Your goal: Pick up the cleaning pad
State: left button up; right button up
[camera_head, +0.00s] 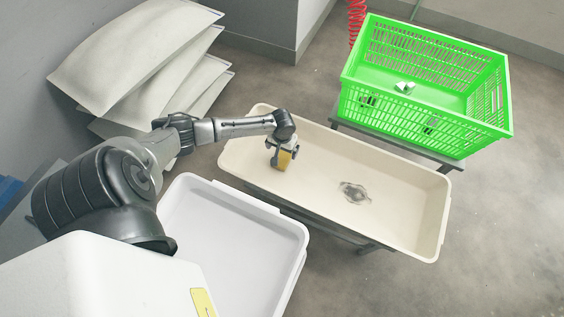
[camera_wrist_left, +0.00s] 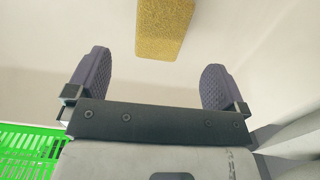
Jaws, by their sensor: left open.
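The cleaning pad (camera_wrist_left: 164,29) is a yellow, speckled block in the cream trough (camera_head: 349,134). In the head view the pad (camera_head: 285,160) shows partly behind my gripper, at the left part of the trough. My left gripper (camera_wrist_left: 155,72) is open and empty, its two dark ribbed fingers wide apart. In the wrist view the pad lies just beyond the fingertips, roughly centred between them, and its far end is cut off by the frame. In the head view the left gripper (camera_head: 279,158) points down into the trough. My right gripper is not in view.
A grey metallic patch (camera_head: 355,192) lies on the trough floor to the right. A green crate (camera_head: 425,119) with small items stands behind the trough. A white tray (camera_head: 290,225) is in front. Stacked pale sacks (camera_head: 135,60) are at the back left.

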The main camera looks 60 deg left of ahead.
aim_at(282, 158)
pick_arm(q)
jog(key=shift+f+b, duration=0.45)
jog(key=shift+f, duration=0.85)
notch_tip(282, 158, down, 5)
jog(key=b, duration=0.4)
jog(key=shift+f+b, duration=0.15)
jog(key=shift+b, duration=0.25)
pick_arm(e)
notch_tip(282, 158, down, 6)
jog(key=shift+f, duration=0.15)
pick_arm(q)
jog(key=shift+a, duration=0.1)
jog(key=shift+c, duration=0.3)
jog(key=c, duration=1)
jog(key=shift+o, duration=0.2)
jog(key=shift+r, duration=0.2)
